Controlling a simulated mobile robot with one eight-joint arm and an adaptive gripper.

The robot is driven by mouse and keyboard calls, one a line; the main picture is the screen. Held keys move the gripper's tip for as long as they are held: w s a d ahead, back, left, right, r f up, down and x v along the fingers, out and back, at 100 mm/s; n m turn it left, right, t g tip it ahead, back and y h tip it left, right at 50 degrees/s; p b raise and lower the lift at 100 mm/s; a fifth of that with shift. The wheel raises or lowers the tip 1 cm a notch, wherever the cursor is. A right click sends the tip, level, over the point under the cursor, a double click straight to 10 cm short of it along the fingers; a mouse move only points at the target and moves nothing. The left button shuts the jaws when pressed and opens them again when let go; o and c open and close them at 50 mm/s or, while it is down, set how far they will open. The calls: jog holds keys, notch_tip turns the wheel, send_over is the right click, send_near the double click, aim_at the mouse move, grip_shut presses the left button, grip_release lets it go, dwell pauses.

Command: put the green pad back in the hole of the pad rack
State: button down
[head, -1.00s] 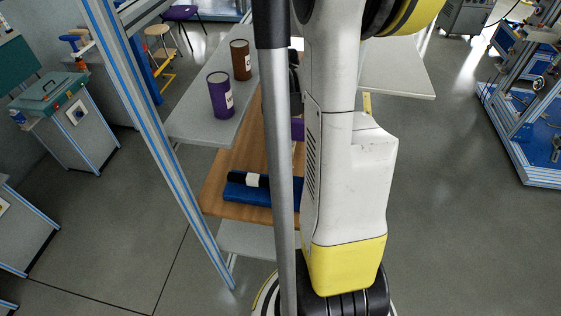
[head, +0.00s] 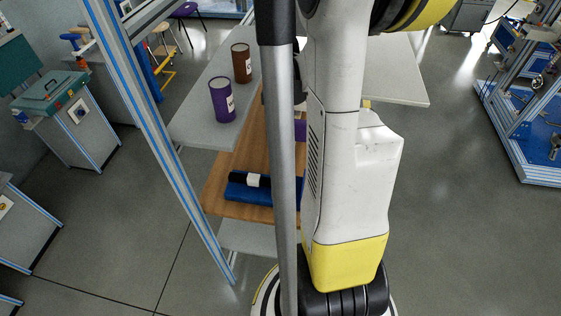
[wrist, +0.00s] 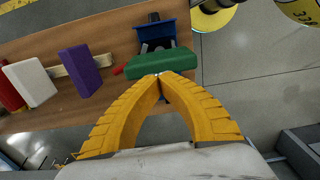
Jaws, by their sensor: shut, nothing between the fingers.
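My gripper (wrist: 160,82) has yellow ribbed fingers. In the wrist view their tips meet, with nothing held between them. The green pad (wrist: 160,64) lies just beyond the fingertips, very close to them; I cannot tell whether they touch. The pad rack seems to be the pale wooden strip (wrist: 61,71) to the left, partly hidden by a purple pad (wrist: 80,71) and a white pad (wrist: 30,82). A red pad (wrist: 9,95) is at the far left. No hole is clearly visible. In the head view my arm and a pole hide the gripper and green pad.
The wooden table (head: 223,196) bears a blue holder (head: 240,192) with a black tool, just behind the green pad in the wrist view (wrist: 165,29). A small red item (wrist: 117,70) lies left of the pad. Purple (head: 222,100) and brown (head: 241,63) cans stand on a grey shelf.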

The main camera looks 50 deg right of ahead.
jog(key=c, duration=2.2)
grip_release()
jog(key=o, duration=0.4)
jog(key=shift+o, duration=0.2)
notch_tip(320, 180, up, 12)
jog(key=a+m+t, duration=0.5)
jog(key=a+t, duration=0.2)
jog(key=a, duration=2.2)
notch_tip(320, 180, down, 23)
jog(key=b, duration=2.3)
jog(key=shift+w+a+b, duration=0.3)
jog(key=shift+w+b, duration=0.1)
jog(key=shift+w, duration=0.05)
